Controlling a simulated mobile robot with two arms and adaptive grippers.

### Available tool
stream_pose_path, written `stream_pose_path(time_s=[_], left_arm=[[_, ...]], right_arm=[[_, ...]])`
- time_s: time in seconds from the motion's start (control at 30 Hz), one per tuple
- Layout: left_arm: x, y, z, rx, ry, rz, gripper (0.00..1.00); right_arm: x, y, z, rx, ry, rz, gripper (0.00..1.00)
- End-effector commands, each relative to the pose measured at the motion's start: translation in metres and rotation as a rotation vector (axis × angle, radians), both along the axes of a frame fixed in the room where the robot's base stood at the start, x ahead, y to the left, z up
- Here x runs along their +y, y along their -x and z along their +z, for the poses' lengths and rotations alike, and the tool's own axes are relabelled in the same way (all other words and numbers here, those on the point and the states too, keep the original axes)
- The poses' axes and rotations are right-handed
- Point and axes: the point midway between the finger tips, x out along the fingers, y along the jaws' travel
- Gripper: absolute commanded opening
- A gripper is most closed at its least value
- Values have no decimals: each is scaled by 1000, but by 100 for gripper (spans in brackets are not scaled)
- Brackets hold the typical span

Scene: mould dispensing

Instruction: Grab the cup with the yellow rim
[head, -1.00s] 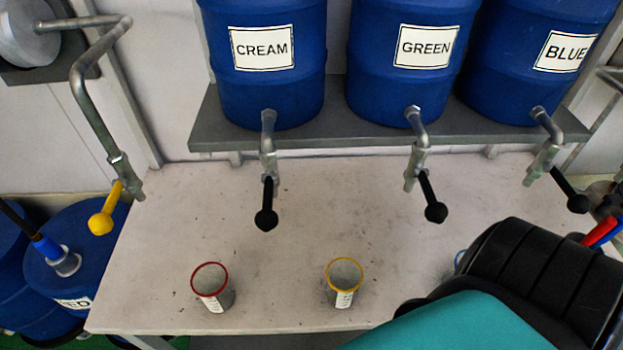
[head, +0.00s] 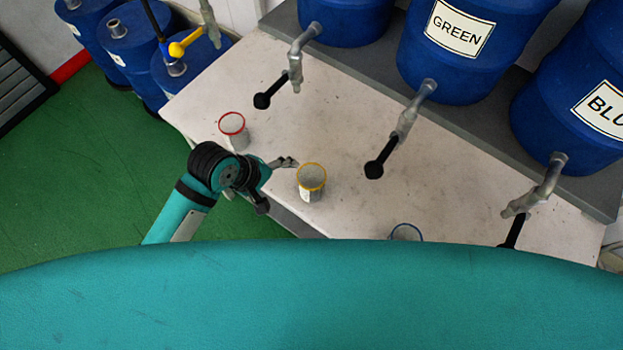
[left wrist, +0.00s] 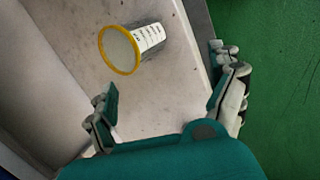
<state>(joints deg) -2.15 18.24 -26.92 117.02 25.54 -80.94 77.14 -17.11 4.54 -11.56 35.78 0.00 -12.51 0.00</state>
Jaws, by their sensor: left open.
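The cup with the yellow rim (head: 311,182) stands upright on the pale table, with a white label on its side. In the left wrist view the yellow-rimmed cup (left wrist: 132,48) is ahead of the fingers, toward the upper left. My left gripper (head: 287,163) is just left of the cup in the head view, apart from it. In the left wrist view my left gripper (left wrist: 168,100) has its two fingers wide apart with nothing between them. My right gripper is not in view.
A red-rimmed cup (head: 234,131) stands to the left, and a blue-rimmed cup (head: 406,232) is partly hidden at the table's front. Taps with black handles (head: 381,160) hang above the pale table (head: 345,110). Blue barrels (head: 455,50) stand on the shelf behind.

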Motion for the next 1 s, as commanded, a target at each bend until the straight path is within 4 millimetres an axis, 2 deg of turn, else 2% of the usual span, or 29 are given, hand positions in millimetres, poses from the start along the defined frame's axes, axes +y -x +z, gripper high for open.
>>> stream_pose_path(time_s=[0.03, 0.1, 0.23, 0.4, 0.53, 0.67, 1.0], left_arm=[[-5, -7, 14, 37, 31, 64, 92], [-14, -14, 28, 121, 84, 186, 92], [-21, -20, 50, 300, 143, 436, 92], [-20, -23, 68, 470, 159, 703, 92], [-18, -23, 73, 533, 157, 817, 92], [-21, -23, 65, 556, 155, 855, 92], [-49, -27, -1, 556, 156, 855, 92]], right_arm=[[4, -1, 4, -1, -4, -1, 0], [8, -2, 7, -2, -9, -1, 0], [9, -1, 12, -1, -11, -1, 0], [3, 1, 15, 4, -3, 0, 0], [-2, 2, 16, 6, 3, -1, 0], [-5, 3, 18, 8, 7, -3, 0], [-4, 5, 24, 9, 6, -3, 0]])
